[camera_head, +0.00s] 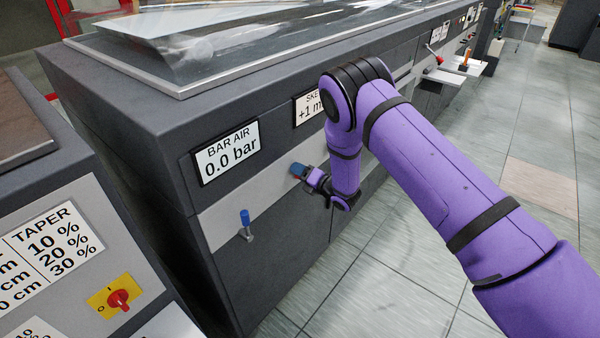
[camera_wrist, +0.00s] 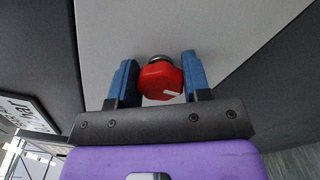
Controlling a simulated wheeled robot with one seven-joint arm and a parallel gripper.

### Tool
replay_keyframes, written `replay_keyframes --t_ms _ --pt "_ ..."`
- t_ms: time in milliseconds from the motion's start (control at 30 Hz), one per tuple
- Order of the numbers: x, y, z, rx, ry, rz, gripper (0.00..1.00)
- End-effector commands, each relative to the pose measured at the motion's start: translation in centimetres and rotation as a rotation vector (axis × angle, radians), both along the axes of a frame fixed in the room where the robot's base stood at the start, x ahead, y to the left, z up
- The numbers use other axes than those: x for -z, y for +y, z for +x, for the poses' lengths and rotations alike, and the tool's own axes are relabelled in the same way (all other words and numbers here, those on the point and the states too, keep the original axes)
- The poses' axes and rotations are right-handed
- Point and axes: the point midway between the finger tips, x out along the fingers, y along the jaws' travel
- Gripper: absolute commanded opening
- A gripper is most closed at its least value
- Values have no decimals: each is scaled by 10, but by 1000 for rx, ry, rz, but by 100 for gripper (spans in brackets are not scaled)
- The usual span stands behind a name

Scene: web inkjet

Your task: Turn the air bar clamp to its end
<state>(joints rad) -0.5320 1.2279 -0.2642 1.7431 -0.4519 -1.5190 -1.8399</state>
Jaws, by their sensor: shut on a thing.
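In the wrist view, a red faceted knob (camera_wrist: 161,79) with a white mark towards its lower right stands out from the light panel on a dark round base. My gripper (camera_wrist: 162,80) has its two blue fingers on either side of the knob and is shut on it. No label on the knob shows whether it is the air bar clamp. In the head view, my gripper (camera_head: 299,171) reaches the light strip of the machine front, right of and below the "BAR AIR 0.0 bar" sign (camera_head: 228,153). There my fingers mostly hide the knob.
A grey console (camera_head: 75,250) with a TAPER label and red switch (camera_head: 118,299) is at front left. More controls (camera_head: 464,64) lie farther along the machine. Tiled floor is open at right.

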Motion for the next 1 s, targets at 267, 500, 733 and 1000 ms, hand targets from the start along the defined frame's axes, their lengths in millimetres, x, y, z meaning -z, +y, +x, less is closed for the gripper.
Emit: replay_keyframes --t_ms 267,500,733,1000 --pt "2 -1 -1 1 -24 -25 20" --pt "2 -1 -1 1 -24 -25 20" --pt "1 -1 -1 1 -24 -23 70" --pt "1 -2 -1 0 -25 -22 70"
